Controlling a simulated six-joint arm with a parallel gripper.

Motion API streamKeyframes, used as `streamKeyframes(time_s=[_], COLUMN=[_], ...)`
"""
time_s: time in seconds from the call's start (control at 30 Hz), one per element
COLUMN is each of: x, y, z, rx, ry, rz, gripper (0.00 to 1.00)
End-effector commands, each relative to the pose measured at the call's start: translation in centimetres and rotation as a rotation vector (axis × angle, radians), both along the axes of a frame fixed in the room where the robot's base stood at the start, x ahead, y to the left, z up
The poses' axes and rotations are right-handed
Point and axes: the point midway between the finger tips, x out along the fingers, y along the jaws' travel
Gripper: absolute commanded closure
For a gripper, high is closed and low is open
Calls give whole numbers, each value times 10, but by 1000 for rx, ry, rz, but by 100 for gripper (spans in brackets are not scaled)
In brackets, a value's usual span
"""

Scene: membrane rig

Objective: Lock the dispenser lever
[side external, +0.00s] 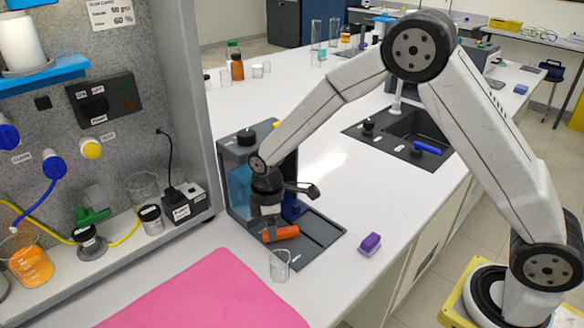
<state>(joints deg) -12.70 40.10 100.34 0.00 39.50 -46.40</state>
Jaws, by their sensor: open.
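The dispenser (236,158) is a dark grey unit with a blue panel, standing on the white bench in the side external view. A dark grey tray (320,238) extends from its front. An orange bar (286,233), which looks like the dispenser lever, lies roughly level at the tray's left side. My gripper (272,228) points down in front of the dispenser, at the left end of the orange bar, and is open. I cannot tell whether its fingers are around the bar or touching it. My wrist hides part of the dispenser's front.
A clear beaker (280,266) stands just in front of the tray. A purple block (370,243) lies to its right, near the bench edge. A pink mat (215,295) covers the front. The grey rig panel (150,90) stands left.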

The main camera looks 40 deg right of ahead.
Motion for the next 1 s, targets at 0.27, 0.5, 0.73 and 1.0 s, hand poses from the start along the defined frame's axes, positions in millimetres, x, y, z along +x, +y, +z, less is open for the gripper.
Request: streamKeyframes(time_s=[0.27, 0.5, 0.73, 1.0], x=[0, 0, 0, -3], y=[0, 0, 0, -3], z=[37, 55, 57, 58], rx=[0, 0, 0, 1], ry=[-1, -1, 0, -4], rz=[-1, -1, -1, -22], gripper=[32, 32, 32, 32])
